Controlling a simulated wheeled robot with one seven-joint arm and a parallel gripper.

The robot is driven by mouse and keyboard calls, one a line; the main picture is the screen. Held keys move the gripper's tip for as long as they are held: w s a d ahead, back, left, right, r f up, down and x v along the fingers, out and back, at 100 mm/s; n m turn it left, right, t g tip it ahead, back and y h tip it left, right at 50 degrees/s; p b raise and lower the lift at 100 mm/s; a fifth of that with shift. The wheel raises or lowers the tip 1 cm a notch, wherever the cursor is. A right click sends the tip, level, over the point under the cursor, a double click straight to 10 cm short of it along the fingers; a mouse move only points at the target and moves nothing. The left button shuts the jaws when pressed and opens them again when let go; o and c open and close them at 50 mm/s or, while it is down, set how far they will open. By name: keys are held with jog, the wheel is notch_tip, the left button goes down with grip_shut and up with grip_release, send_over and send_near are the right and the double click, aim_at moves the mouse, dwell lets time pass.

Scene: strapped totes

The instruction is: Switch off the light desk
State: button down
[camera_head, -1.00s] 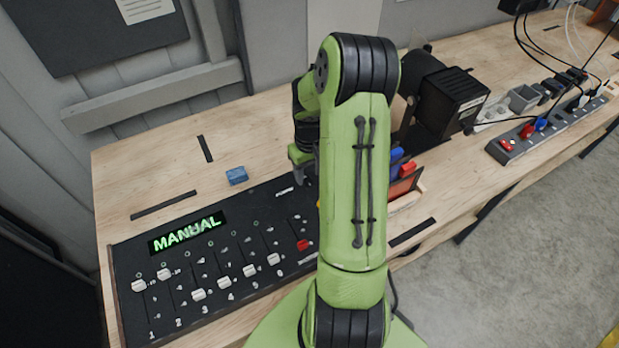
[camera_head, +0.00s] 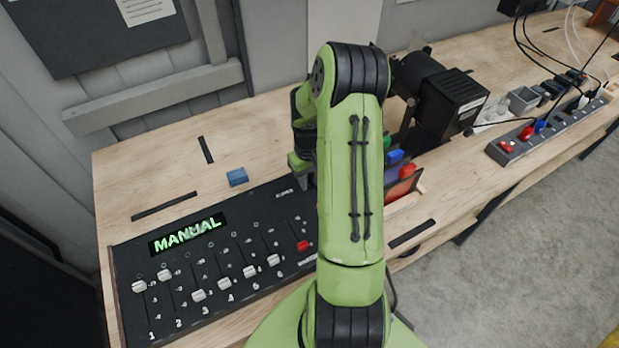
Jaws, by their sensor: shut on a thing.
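The light desk (camera_head: 160,315) is a black panel at the front left of the bench, with several white faders and a red one (camera_head: 303,246). Its display (camera_head: 188,234) is lit green and reads MANUAL. A small label that seems to read POWER (camera_head: 284,194) is near its top right edge. My gripper (camera_head: 304,184) is down at that edge, just right of the label, partly behind my green arm. Its jaws are shut at the power switch, which is hidden from view.
A blue block (camera_head: 237,177) lies on the bench behind the desk. A black lamp (camera_head: 445,98) and coloured gel frames (camera_head: 402,178) stand right of my arm. A power strip (camera_head: 550,132) with cables is farther right.

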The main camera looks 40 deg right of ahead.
jog(key=shift+w+r+g+p, duration=0.1)
jog(key=shift+r+g+p, duration=0.1)
jog(key=shift+g+p, duration=0.3)
jog(key=shift+w+d+f+g+y+p, duration=0.1)
jog(key=shift+w+g+y+p, duration=0.15)
jog(key=shift+g+p, duration=0.35)
jog(key=c, duration=0.9)
grip_release()
jog(key=v, duration=1.5)
jog(key=shift+w+d+r, duration=0.1)
jog(key=shift+w+r, duration=0.1)
jog(key=shift+r, duration=0.1)
